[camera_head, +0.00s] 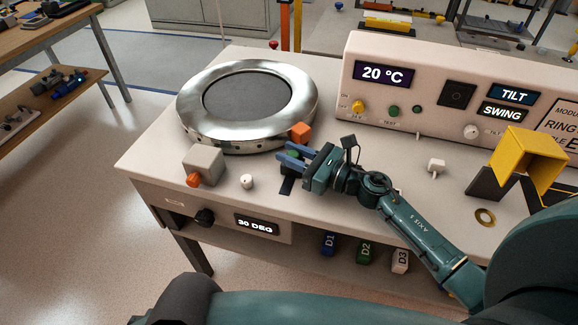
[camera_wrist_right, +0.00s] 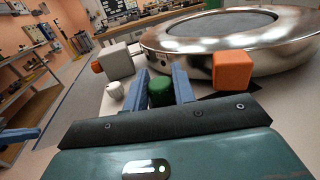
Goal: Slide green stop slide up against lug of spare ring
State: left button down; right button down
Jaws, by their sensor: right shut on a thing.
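The spare ring (camera_head: 229,128) is a large polished metal ring lying flat on the bench, with a dark centre. Its orange lug (camera_head: 301,131) sticks out at its right front edge; the lug also shows in the right wrist view (camera_wrist_right: 233,71). The green stop slide (camera_wrist_right: 160,93) stands between the blue fingers of my right gripper (camera_wrist_right: 164,92). In the head view my right gripper (camera_head: 285,157) is just in front of the lug, over a dark slot, shut on the green stop slide, which is mostly hidden there. A gap shows between slide and lug. My left gripper is not in view.
A grey block (camera_head: 204,162) with an orange tip and a small white knob (camera_head: 247,181) stand left of my right gripper. A control panel (camera_head: 430,95) runs along the back. A yellow bracket (camera_head: 525,160) and a brass washer (camera_head: 485,217) are at the right.

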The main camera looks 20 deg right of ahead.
jog(key=c, duration=1.1)
grip_release()
jog(key=shift+c, duration=0.2)
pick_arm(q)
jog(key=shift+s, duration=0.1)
pick_arm(e)
jog(key=shift+s, duration=0.1)
jog(key=shift+s+d, duration=0.2)
jog(key=shift+d, duration=0.05)
jog(key=b+v, duration=0.2)
jog(key=v, duration=1)
jog(key=shift+b, duration=0.3)
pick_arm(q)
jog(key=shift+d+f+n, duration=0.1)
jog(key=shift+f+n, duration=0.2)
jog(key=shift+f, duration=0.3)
pick_arm(e)
jog(key=shift+s+d, duration=0.1)
jog(key=shift+s, duration=0.05)
